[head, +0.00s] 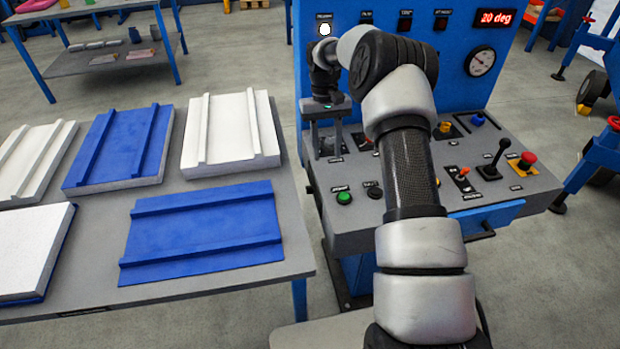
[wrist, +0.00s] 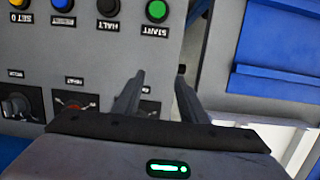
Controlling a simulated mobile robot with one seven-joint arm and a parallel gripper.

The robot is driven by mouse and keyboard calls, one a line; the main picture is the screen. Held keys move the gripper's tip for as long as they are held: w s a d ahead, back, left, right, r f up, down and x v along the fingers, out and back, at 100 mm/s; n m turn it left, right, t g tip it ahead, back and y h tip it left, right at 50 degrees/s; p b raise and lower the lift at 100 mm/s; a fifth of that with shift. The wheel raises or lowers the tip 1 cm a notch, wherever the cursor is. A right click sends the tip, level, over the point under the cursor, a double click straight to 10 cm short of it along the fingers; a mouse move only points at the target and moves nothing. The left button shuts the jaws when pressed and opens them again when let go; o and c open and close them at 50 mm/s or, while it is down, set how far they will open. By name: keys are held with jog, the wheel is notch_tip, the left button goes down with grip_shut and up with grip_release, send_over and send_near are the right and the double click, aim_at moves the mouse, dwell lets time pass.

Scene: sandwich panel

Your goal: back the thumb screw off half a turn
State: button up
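My gripper (head: 328,154) points down over the back left corner of the console's sloped top. In the wrist view my gripper (wrist: 160,80) shows its two fingers apart, with no object clearly held between them. I cannot pick out the thumb screw for certain. In the wrist view a dark control plate with a small knob (wrist: 150,107) sits partly behind one finger. Beside it are a red-marked knob (wrist: 72,104) and a black knob (wrist: 17,105). In the head view my gripper and arm hide part of this area.
The console (head: 360,235) also carries a green START button (head: 343,198), a black lever (head: 496,155) and a red mushroom button (head: 528,158). Its upright panel has a gauge (head: 482,61) and a "20 deg" display (head: 496,18). A grey table (head: 95,225) with blue and white panels stands left.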

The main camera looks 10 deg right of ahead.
aim_at(309, 187)
jog(key=s+a+r+n+t+p, duration=0.3)
jog(key=s+a+r+n+t, duration=0.15)
jog(key=n, duration=1.35)
jog(key=shift+g, duration=0.35)
jog(key=f, duration=0.5)
jog(key=w+f+b, duration=0.1)
jog(key=f, duration=0.5)
jog(key=w+a+f, duration=0.1)
jog(key=f, duration=0.4)
jog(key=shift+w+f+b, duration=0.25)
jog(key=shift+b, duration=0.1)
grip_shut()
